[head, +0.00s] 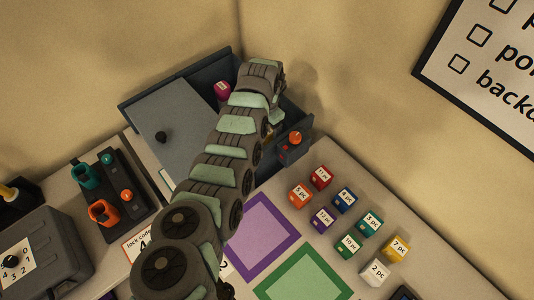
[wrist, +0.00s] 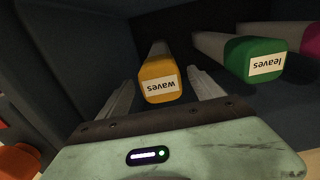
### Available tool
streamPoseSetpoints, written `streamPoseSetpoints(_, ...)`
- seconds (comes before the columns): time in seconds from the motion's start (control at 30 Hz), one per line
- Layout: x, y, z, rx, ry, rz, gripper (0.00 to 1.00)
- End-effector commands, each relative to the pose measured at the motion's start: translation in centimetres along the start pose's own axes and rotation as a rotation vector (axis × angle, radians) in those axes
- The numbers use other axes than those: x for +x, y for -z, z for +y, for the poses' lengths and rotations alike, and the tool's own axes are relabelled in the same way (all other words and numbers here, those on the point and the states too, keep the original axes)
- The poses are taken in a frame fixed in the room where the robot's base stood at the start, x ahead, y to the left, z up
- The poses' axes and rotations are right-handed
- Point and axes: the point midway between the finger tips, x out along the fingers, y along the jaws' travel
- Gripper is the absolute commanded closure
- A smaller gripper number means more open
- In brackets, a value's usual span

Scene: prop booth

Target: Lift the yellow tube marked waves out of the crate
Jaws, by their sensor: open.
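In the wrist view, the yellow tube (wrist: 160,76) has a white label reading "waves", upside down in the picture. It lies inside the dark crate (wrist: 95,35), its labelled end toward the camera. My gripper (wrist: 163,88) is open, with one finger on each side of the yellow end; I cannot tell whether either finger touches it. In the head view, the crate (head: 150,92) stands at the back, and my arm reaches down into its right part, hiding the gripper and the yellow tube.
A green tube (wrist: 259,62) marked "leaves" lies to the right, with a magenta tube (wrist: 311,43) beyond it. A grey lid (head: 178,118) with a black knob covers the crate's left part. Several small labelled blocks (head: 345,200) stand on the table at right.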

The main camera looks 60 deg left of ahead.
Motion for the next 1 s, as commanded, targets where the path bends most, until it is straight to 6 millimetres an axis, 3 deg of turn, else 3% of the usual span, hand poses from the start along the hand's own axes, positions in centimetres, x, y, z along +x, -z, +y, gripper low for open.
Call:
streamPoseSetpoints(0.17,1.2,-0.2,0.0,-0.001,-0.001,-0.003,0.24)
streamPoseSetpoints(0.4,4.6,-0.1,0.0,0.001,0.0,-0.002,0.24)
streamPoseSetpoints(0.7,4.9,-0.2,-0.2,-0.001,0.001,0.0,0.25)
streamPoseSetpoints(1.0,4.9,-0.2,-0.1,-0.001,0.001,0.0,0.49)
